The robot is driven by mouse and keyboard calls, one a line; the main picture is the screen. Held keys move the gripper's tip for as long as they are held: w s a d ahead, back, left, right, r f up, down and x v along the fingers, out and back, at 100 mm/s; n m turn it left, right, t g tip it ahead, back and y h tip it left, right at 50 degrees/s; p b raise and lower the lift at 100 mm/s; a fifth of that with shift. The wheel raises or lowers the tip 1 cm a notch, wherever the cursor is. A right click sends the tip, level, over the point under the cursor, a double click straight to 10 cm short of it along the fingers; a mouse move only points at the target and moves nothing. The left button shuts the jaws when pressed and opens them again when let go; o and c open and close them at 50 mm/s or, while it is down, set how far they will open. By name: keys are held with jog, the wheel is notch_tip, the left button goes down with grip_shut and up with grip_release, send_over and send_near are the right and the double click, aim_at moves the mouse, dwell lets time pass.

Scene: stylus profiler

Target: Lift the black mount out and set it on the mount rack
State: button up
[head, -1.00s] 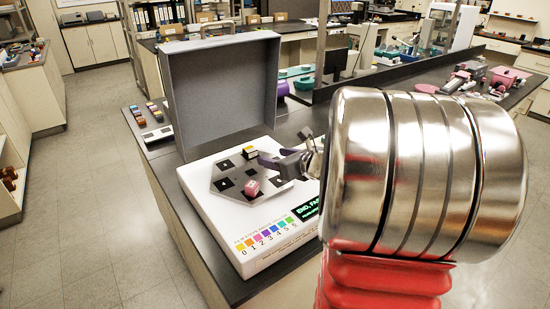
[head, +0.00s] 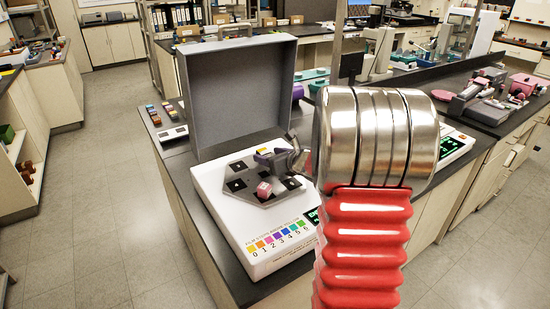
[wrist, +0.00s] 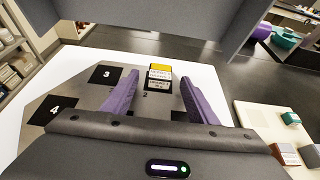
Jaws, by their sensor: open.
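The black mount (wrist: 158,78) has a yellow top band and a white label. It sits on the grey stage (wrist: 75,92) beside the mark 2 in the wrist view. My gripper (wrist: 160,98) is open, with its purple fingers to the left and right of the mount's near side and gaps on both sides. In the head view my gripper (head: 280,158) is over the back right of the stage and partly hides the mount. A pink block (head: 264,189) stands on the front of the stage. I cannot make out which item is the mount rack.
The profiler's grey lid (head: 240,95) stands open behind the stage. A cream tray (wrist: 250,118) with several small blocks lies at the right in the wrist view. A white device with a green display (head: 452,147) is to the right.

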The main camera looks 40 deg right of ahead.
jog(key=shift+x, duration=1.1)
jog(key=shift+c, duration=0.3)
grip_shut()
